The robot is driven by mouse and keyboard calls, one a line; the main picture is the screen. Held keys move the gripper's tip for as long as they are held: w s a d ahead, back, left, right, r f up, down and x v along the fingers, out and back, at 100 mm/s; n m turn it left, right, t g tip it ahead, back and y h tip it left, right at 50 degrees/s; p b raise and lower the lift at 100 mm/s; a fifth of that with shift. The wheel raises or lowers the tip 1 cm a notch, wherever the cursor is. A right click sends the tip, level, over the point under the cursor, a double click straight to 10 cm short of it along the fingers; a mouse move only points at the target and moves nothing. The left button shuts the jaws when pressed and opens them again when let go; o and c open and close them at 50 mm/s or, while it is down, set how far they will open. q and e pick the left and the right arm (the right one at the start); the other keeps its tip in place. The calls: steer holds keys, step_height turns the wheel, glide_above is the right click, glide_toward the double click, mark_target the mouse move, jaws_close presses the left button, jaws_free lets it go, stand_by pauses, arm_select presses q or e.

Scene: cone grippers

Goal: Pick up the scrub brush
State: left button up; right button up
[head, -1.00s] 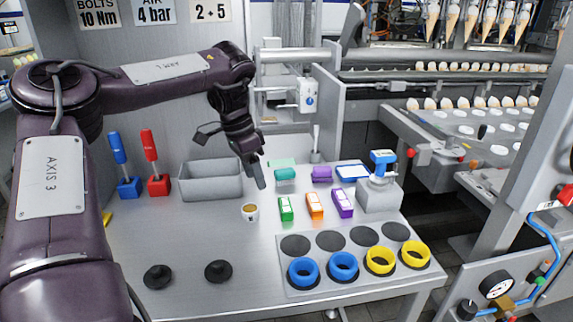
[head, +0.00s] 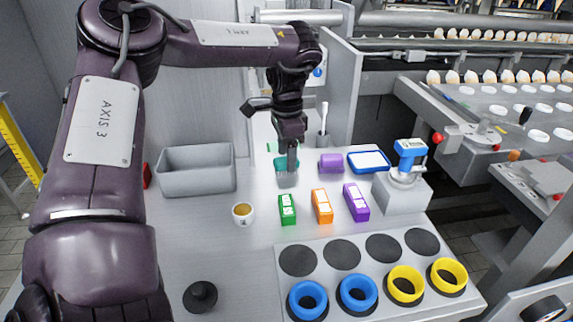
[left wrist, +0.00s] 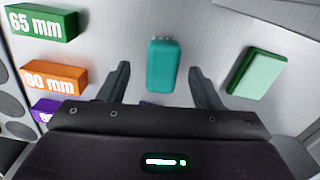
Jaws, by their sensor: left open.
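The scrub brush appears to be the teal block (head: 285,161) near the back middle of the table. In the left wrist view the teal block (left wrist: 161,66) lies ahead, with small pale bristle-like tips at its far end. My left gripper (head: 291,165) points down over it and partly hides it. In the left wrist view my left gripper (left wrist: 160,72) is open, with one finger on each side of the teal block and visible gaps to it. Nothing is held. My right gripper is not in view.
Green (head: 287,209), orange (head: 322,206) and purple (head: 356,202) labelled blocks stand in front. A purple roll-like object (head: 331,163) lies to the right, a light green pad (left wrist: 257,74) close by. A grey bin (head: 196,171) and a small cup (head: 243,213) are left.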

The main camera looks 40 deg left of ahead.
arm_select(q)
step_height(320, 180, down, 3)
steer(key=shift+w+a+f, duration=0.1)
steer(key=shift+c, duration=0.2)
steer(key=c, duration=1)
steer(key=shift+c, duration=0.2)
